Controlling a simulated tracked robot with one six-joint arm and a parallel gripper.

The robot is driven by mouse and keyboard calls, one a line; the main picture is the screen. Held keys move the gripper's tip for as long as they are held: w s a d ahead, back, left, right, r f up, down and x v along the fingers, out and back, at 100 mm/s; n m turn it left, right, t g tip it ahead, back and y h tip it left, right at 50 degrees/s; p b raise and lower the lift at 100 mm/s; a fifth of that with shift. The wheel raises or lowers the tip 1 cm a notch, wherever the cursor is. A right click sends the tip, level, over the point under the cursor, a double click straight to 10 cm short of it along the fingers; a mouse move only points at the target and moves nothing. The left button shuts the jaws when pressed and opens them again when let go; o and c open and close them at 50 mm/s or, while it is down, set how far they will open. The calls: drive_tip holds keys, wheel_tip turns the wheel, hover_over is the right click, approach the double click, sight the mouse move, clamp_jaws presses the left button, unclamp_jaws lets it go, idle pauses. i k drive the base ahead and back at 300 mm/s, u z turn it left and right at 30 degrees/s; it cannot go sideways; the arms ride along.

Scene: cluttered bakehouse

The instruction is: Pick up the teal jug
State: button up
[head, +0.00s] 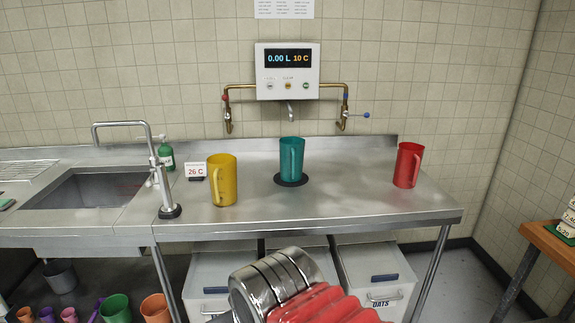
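The teal jug (291,160) stands upright on a dark round pad (291,182) on the steel counter. It is below the spout of the wall dispenser, with its handle facing me. A yellow jug (228,180) stands to its left, nearer the front edge, with its handle on the left. A red jug (408,165) stands to the right, also upright. Silver and red ribbed parts of my arm show at the bottom middle, below the counter edge. My gripper's fingers are not in view.
The wall dispenser (287,71) reads 0.00 L and 10 C, with brass pipes beside it. A tall tap (160,170), a sink (85,188), a green bottle (166,154) and a 26 C sign (195,170) are left. Counter (340,202) between teal and red jugs is clear.

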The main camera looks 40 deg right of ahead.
sight(291, 149)
drive_tip(key=z, duration=0.05)
drive_tip(key=i, duration=1)
drive_tip(key=u, duration=0.05)
